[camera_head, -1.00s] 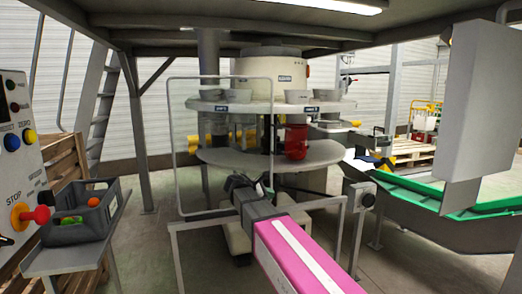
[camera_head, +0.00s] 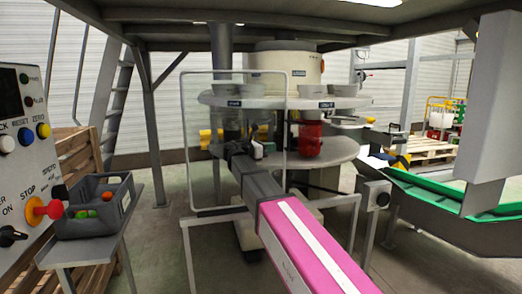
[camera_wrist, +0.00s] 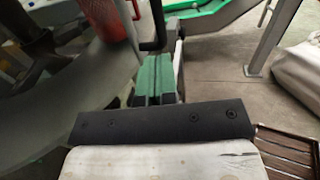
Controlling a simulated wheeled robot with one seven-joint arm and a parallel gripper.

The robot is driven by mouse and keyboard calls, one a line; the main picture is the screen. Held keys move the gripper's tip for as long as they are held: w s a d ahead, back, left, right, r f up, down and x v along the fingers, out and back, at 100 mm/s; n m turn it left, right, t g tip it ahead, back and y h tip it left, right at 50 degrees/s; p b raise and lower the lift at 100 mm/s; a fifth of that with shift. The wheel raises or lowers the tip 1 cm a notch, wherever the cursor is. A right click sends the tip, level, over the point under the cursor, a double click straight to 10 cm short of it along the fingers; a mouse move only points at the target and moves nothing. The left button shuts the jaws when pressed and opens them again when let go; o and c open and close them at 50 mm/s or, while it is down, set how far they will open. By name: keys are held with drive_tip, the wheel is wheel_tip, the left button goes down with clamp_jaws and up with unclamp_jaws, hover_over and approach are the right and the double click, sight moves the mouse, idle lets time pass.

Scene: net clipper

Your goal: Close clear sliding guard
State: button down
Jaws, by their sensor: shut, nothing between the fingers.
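The clear sliding guard (camera_head: 234,76) is a transparent panel in a thin pale frame, upright in front of the left part of the round machine in the head view. To its right the machine front is uncovered, with a red canister (camera_head: 311,136) showing there. My gripper (camera_head: 243,148) is shut and empty, raised at the guard's right half near its right frame edge. I cannot tell whether it touches the guard. In the wrist view, my gripper (camera_wrist: 153,80) points toward a dark curved bar, and the red canister (camera_wrist: 105,15) is at the top left.
A control panel (camera_head: 22,150) with buttons and a grey bin (camera_head: 95,205) on a stand are at the left. A green-lined conveyor (camera_head: 440,192) and a grey post (camera_head: 374,192) stand at the right. A low rail (camera_head: 186,250) crosses in front of the machine.

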sight(283, 145)
drive_tip(key=x, duration=0.5)
drive_tip(key=shift+w+d, duration=0.15)
drive_tip(key=shift+d, duration=0.25)
drive_tip(key=shift+d, duration=0.1)
drive_tip(key=s+d+x, duration=0.1)
drive_tip(key=s+x, duration=0.1)
drive_tip(key=x, duration=1.2)
drive_tip(key=s+d+x, duration=0.1)
drive_tip(key=s+x, duration=0.2)
drive_tip(key=x, duration=1.1)
drive_tip(key=s+d+x, duration=0.1)
drive_tip(key=s+x, duration=0.1)
drive_tip(key=x, duration=1.2)
drive_tip(key=shift+s+d, duration=0.25)
drive_tip(key=shift+d, duration=0.45)
